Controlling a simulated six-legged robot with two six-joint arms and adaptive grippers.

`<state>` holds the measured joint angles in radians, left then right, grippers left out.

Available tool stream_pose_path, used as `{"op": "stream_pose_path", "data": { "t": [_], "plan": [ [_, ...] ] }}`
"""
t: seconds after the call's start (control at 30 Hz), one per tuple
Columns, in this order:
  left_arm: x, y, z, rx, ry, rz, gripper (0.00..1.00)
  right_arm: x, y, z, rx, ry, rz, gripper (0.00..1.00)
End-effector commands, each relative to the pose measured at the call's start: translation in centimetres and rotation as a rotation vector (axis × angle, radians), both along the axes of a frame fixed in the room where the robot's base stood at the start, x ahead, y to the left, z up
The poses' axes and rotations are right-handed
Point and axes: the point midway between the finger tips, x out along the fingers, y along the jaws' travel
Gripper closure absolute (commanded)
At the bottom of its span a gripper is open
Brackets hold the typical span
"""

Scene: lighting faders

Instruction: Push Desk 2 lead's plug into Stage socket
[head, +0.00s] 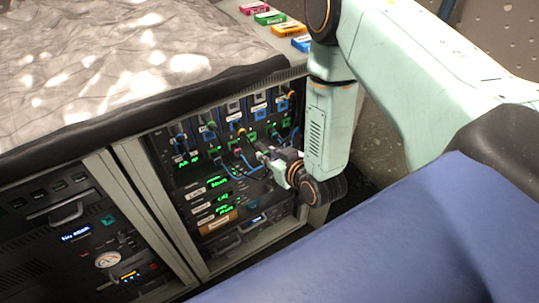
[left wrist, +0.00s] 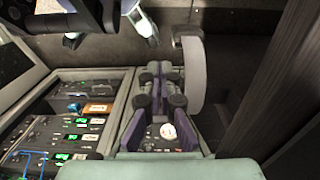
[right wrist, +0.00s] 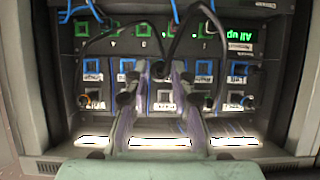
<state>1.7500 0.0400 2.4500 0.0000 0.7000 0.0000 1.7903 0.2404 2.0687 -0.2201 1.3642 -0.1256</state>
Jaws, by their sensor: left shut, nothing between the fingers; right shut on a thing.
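My right gripper (head: 268,157) is at the socket panel (head: 222,128) in the head view. In the right wrist view its fingers (right wrist: 160,78) are shut on a plug, mostly hidden between them, in front of the rows of square sockets. A dark cable (right wrist: 177,38) runs up from near the fingertips. I cannot read which lead this is, whether the plug touches a socket, or which socket is Stage. My left gripper (left wrist: 160,78) shows only in its own wrist view. It is shut and empty, beside the rack front and away from the sockets.
Blue and dark leads (head: 246,168) hang across the panel close to my right gripper. A second rack bay (head: 70,220) stands to the left. Coloured cassettes (head: 270,17) lie on the top, near a crumpled grey cloth (head: 110,60).

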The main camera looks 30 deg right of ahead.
Motion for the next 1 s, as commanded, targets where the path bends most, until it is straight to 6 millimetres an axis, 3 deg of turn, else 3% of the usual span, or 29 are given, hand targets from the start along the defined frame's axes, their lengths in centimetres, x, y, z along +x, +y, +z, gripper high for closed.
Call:
{"op": "stream_pose_path", "data": {
  "t": [1.0],
  "plan": [
    [0.0, 0.0, 1.8, 0.000, 0.000, 0.000, 1.00, 0.2, -4.4, 0.1, 0.001, -0.001, -0.003, 1.00]
  ]
}}
